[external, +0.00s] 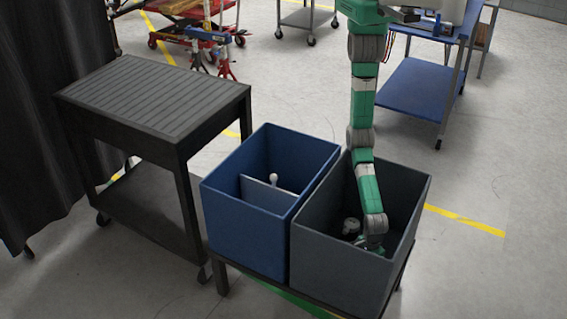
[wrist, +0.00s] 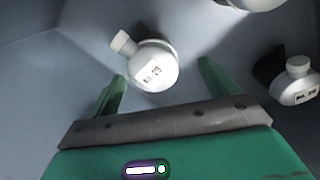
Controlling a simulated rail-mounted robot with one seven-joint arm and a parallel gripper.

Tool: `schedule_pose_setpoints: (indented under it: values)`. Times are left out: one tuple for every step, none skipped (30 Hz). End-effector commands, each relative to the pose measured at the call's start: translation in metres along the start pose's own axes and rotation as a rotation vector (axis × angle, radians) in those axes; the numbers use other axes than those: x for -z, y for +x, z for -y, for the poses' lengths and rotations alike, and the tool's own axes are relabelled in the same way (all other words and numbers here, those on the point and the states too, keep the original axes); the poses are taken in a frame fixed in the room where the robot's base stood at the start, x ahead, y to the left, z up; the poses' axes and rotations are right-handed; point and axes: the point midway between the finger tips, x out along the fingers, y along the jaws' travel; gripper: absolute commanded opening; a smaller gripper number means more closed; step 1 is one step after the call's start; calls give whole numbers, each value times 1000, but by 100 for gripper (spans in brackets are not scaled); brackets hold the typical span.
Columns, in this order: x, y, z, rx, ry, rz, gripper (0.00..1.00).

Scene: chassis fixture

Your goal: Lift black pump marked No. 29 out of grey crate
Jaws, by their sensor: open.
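The grey crate (external: 330,262) stands beside the blue crate, and my arm reaches down into it. My gripper (external: 372,244) is low inside. In the wrist view its two green fingers (wrist: 162,72) are apart, with a pump (wrist: 150,66) in line with the gap between them. This pump shows a white round face, a side knob and a small label that I cannot read surely. Dark patches show at its far edge. Another pump (wrist: 295,82), with a black part and a white labelled face, lies at the right. No. 29 cannot be confirmed on either.
A third pump (wrist: 250,4) is cut off at the wrist view's top. Crate walls (wrist: 30,60) rise close around my gripper. The blue crate (external: 243,230) has a divider and a white-topped item (external: 273,179). A black slatted cart (external: 150,95) stands at left.

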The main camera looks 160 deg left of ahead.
Motion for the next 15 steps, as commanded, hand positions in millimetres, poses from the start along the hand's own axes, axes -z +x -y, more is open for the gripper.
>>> schedule_pose_setpoints:
  values:
    - [0, 0, -1, -1, 0, 0, 86]
    - [0, 2, -1, -1, 0, 0, 86]
    - [0, 7, -2, -1, 0, 1, 86]
    - [0, 11, -3, -1, 0, 1, 86]
    - [0, 16, -4, -1, 0, 0, 86]
    - [1, 25, -5, 0, 0, 0, 86]
    - [1, 31, -7, 0, 0, 0, 86]
    - [1, 37, -8, 0, 0, 0, 86]
    - [1, 44, -8, 0, 1, 0, 86]
    - [1, 49, -8, -1, 1, 0, 86]
    - [1, 52, -9, -1, 1, 1, 86]
    - [1, 53, -8, -1, 1, 0, 86]
    - [1, 53, -8, -1, 1, 0, 86]
    - [1, 52, -8, -1, 1, 1, 86]
    - [1, 50, -8, -1, 1, 1, 86]
